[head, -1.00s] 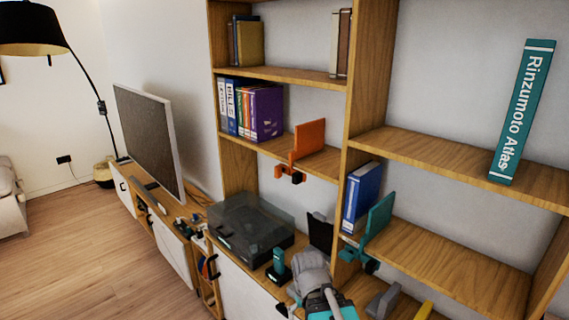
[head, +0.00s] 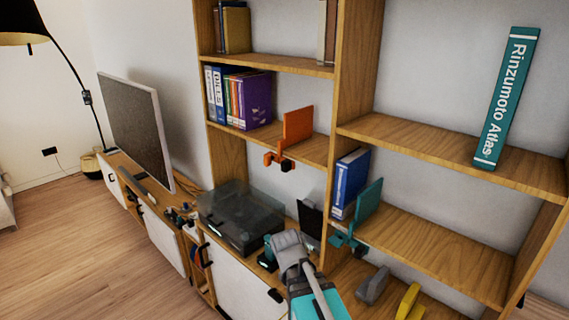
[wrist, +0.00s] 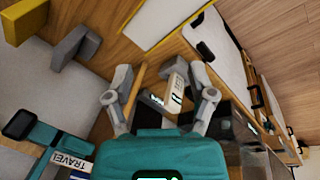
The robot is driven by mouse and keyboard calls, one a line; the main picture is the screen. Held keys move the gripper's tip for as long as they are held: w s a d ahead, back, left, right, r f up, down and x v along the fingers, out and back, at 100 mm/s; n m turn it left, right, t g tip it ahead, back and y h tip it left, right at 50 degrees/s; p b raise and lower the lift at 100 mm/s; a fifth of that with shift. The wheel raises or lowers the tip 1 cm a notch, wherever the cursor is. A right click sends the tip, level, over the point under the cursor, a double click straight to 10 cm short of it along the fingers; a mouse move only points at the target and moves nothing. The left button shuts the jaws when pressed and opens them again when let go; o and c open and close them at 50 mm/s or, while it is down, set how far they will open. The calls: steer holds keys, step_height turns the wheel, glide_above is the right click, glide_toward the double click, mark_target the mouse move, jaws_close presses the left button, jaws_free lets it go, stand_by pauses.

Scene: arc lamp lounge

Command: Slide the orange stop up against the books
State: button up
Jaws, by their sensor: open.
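The orange stop (head: 298,126) stands upright on the left bay's middle shelf (head: 312,150), with a clamp-like part at the shelf's front edge. The books (head: 235,98) are a row of upright binders and books to its left, ending in a purple one (head: 257,98). A bare gap lies between the purple book and the stop. My gripper (head: 288,243) is below the stop, in front of the lower shelving, apart from it. In the wrist view my gripper (wrist: 160,82) has its fingers spread with nothing held; the orange stop does not show there.
A teal stop (head: 368,200) stands beside blue books (head: 350,182) on the lower right shelf. Grey (head: 373,286) and yellow (head: 408,300) stops stand below. A turntable (head: 238,215) and small items crowd the cabinet top. A wooden upright (head: 345,100) is right of the orange stop.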

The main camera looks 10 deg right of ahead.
steer(key=w+d+r+m+t+h+p, duration=0.1)
steer(key=w+r+m+t+h+p, duration=0.15)
steer(key=w+r+h, duration=0.45)
steer(key=m+t+h+p, duration=0.3)
steer(key=m+t+h, duration=0.2)
steer(key=m+t, duration=0.2)
glide_toward(282, 166)
steer(key=v, duration=0.2)
steer(key=shift+s+a+f, duration=0.15)
steer(key=shift+f, duration=0.05)
steer(key=x, duration=1.4)
steer(key=shift+s+r, duration=0.1)
steer(key=shift+r, duration=0.05)
steer(key=shift+c, duration=0.2)
jaws_close()
